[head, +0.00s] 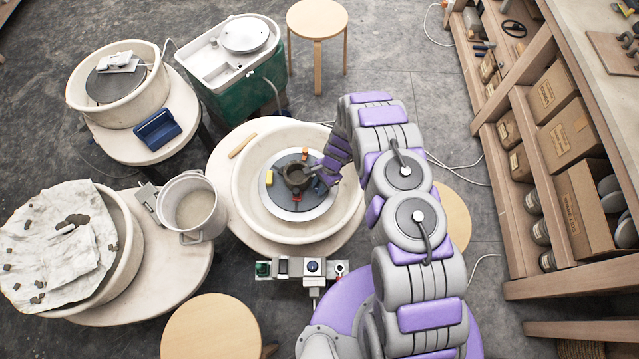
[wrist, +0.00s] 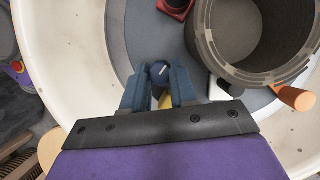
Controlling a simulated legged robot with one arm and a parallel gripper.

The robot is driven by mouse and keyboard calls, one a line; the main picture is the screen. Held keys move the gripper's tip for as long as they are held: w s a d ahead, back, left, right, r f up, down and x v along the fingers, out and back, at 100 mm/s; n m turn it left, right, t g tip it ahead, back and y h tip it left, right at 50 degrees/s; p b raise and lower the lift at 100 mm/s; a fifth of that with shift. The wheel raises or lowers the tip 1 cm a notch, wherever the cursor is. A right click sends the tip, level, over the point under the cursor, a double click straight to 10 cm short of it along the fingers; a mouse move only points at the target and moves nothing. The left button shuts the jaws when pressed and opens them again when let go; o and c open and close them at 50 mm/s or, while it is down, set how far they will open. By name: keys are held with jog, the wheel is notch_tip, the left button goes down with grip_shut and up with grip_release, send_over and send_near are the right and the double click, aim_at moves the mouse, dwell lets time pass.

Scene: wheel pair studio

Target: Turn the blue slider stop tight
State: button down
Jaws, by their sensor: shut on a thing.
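My gripper (wrist: 159,78) is shut on a small dark blue knob, the blue slider stop (wrist: 159,71), which has a white mark on its top. One finger stands on each side of it, and a bit of yellow shows just below it. In the head view my gripper (head: 321,171) reaches the right side of a dark clay pot (head: 296,174) on the grey wheel head (head: 283,163); the stop cannot be made out there. In the wrist view the pot (wrist: 205,25) is close to the right of my fingers.
A red slider (wrist: 176,8) and an orange slider (wrist: 295,98) stand around the pot. The cream splash pan (head: 240,193) surrounds the wheel. A bucket (head: 195,207) stands left.

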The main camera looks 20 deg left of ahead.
jog(key=shift+a+r+m, duration=0.1)
jog(key=shift+m, duration=0.3)
jog(key=shift+w, duration=0.1)
jog(key=c, duration=1.2)
grip_release()
jog(key=shift+c, duration=0.2)
jog(key=shift+o, duration=0.4)
jog(key=p+v, duration=0.3)
jog(key=v, duration=1.4)
jog(key=shift+s, duration=0.2)
